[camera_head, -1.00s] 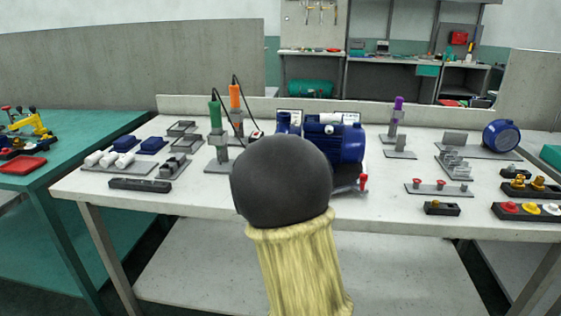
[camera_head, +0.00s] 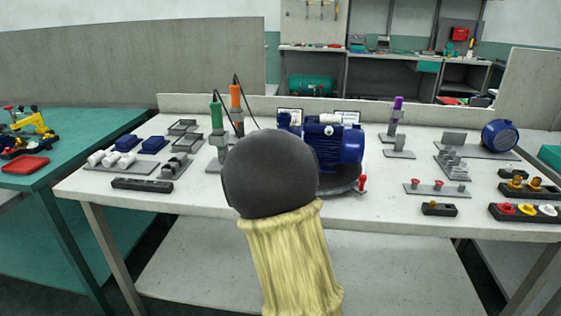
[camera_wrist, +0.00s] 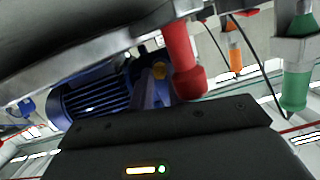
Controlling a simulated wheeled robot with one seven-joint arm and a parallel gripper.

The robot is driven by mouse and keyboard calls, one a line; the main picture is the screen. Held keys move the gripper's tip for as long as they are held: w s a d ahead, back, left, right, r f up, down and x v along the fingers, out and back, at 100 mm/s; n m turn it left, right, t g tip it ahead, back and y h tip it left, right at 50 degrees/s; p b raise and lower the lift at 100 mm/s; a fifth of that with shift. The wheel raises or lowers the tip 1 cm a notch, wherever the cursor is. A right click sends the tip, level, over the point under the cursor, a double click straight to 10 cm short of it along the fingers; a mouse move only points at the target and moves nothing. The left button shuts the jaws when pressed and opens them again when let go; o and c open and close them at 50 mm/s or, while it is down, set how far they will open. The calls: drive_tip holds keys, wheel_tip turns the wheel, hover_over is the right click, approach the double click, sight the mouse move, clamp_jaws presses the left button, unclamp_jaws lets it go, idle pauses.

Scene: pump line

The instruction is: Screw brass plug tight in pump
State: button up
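The blue pump (camera_head: 337,143) stands on a dark round base (camera_head: 346,187) in the middle of the bench. A red knob (camera_head: 362,183) stands at the base's right edge. My arm hides the front left of the base and my gripper in the head view. I cannot tell whether that is the brass plug, or make out my fingertips. A small dark block (camera_head: 440,211) with a brass-coloured piece (camera_head: 432,204) sits at the front right.
Green (camera_head: 216,115) and orange (camera_head: 235,96) hanging tools stand left of the pump. A purple-handled tool (camera_head: 397,104) stands right of it. A rack of red, yellow and white caps (camera_head: 524,211) lies at the right. Bare bench lies between pump and right-hand parts.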

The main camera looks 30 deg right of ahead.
drive_tip(key=shift+s+d+f+m+b, duration=0.1)
drive_tip(key=shift+d+f+m+b, duration=0.25)
drive_tip(key=shift+b, duration=0.6)
clamp_jaws()
drive_tip(key=m+b, duration=0.1)
drive_tip(key=b, duration=0.2)
drive_tip(key=shift+a+f+m+y, duration=0.1)
drive_tip(key=shift+f+m+y, duration=0.05)
drive_tip(key=shift+m+y, duration=0.2)
drive_tip(key=shift+r+b, duration=0.2)
drive_tip(key=shift+b, duration=0.1)
drive_tip(key=shift+f+m, duration=0.15)
drive_tip(key=shift+m, duration=0.15)
drive_tip(key=shift+f+m+t+b, duration=0.15)
drive_tip(key=shift+m+t+b, duration=0.15)
drive_tip(key=shift+b, duration=0.8)
drive_tip(key=m+b, duration=0.1)
drive_tip(key=b, duration=0.3)
drive_tip(key=shift+m, duration=0.4)
